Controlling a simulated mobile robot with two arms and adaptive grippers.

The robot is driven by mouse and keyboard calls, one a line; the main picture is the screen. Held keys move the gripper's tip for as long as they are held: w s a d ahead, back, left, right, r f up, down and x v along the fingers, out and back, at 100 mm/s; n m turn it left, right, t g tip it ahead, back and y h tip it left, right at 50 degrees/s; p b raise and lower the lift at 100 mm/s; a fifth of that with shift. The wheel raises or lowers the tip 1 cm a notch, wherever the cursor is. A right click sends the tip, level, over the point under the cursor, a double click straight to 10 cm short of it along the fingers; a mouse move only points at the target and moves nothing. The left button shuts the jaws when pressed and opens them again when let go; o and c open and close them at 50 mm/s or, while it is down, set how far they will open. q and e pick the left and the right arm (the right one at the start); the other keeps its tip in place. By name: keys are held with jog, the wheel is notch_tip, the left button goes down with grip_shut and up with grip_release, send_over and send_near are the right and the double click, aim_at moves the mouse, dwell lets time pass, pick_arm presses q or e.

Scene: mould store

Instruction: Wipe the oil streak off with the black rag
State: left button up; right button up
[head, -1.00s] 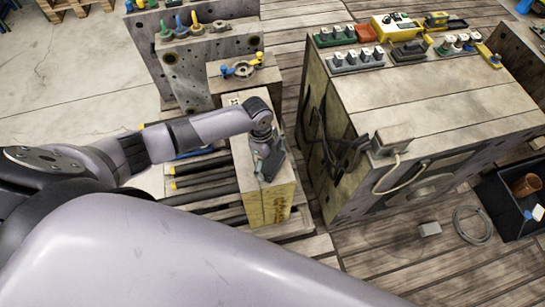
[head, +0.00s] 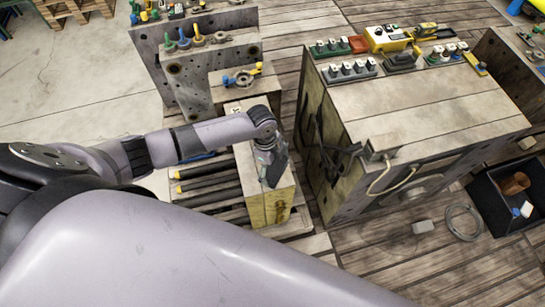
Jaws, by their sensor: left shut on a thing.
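My left gripper (head: 270,158) points down at the top of a narrow pale block (head: 256,183) with a yellowish front end, in the middle of the head view. It is shut on a dark, flat piece (head: 278,171), which looks like the black rag. The piece is at the block's top; I cannot tell whether it touches. Brownish marks (head: 280,209) show on the block's front end, but I cannot tell whether they are oil. No clear oil streak shows; the gripper and rag hide part of the top. My right gripper is out of view.
A large mould block (head: 420,105) with connectors and tools on top stands to the right. A dark crate (head: 482,195) and a coiled cable (head: 464,222) lie at the right. Dark rollers (head: 208,185) are left of the narrow block. Upright plates (head: 190,75) stand behind.

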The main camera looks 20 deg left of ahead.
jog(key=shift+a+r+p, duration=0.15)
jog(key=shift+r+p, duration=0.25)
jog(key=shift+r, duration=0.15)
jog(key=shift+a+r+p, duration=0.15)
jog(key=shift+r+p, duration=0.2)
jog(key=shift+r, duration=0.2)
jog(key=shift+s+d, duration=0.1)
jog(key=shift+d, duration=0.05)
